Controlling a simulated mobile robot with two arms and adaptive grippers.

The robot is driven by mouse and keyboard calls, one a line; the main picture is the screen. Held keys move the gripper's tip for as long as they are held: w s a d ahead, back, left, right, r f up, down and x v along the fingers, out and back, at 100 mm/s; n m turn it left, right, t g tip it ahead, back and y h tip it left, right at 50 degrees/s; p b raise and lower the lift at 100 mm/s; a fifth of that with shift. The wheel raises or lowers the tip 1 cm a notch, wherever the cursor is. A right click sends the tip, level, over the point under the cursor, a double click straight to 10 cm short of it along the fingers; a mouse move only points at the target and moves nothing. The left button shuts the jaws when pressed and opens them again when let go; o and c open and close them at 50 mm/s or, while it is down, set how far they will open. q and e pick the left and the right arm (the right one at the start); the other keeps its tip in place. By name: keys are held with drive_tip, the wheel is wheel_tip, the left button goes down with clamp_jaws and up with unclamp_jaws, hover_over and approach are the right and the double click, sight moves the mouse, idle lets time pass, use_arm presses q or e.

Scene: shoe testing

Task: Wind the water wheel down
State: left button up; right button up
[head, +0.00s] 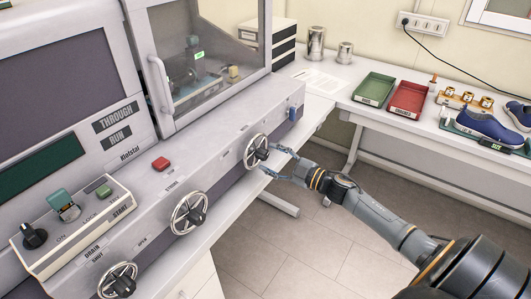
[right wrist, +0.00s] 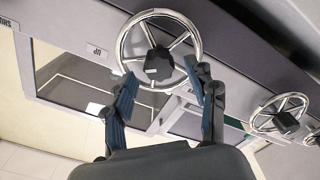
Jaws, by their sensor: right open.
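Three spoked metal handwheels with black hubs sit along the front of the grey machine. My right gripper (head: 276,161) is at the far right handwheel (head: 261,153), its fingers open and pointing at the wheel. In the right wrist view the open fingers (right wrist: 160,76) lie on either side of that wheel's black hub (right wrist: 158,64), near the lower rim. I cannot tell whether they touch it. The middle handwheel (head: 188,214) and the near handwheel (head: 120,283) are free. A label reading UP shows beside the wheel in the right wrist view. My left gripper is out of view.
A red button (head: 161,163) and a blue knob (head: 293,113) are on the machine's ledge. A control box (head: 75,222) stands at the left. A side table holds a green tray (head: 374,88), a red tray (head: 408,99) and blue shoes (head: 486,128). Open floor lies below.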

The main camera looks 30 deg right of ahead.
drive_tip(key=shift+x, duration=1.35)
drive_tip(key=shift+c, duration=0.2)
drive_tip(key=c, duration=1.1)
drive_tip(key=shift+f, duration=0.1)
drive_tip(key=n+b, duration=0.1)
drive_tip(key=n, duration=0.1)
drive_tip(key=n+b, duration=0.1)
drive_tip(key=n, duration=0.1)
drive_tip(key=shift+f+n+b, duration=0.2)
drive_tip(key=shift+n+b, duration=0.1)
drive_tip(key=shift+b, duration=0.1)
drive_tip(key=n+b, duration=0.2)
drive_tip(key=n, duration=0.1)
drive_tip(key=shift+n+b, duration=0.75)
drive_tip(key=shift+n, duration=0.65)
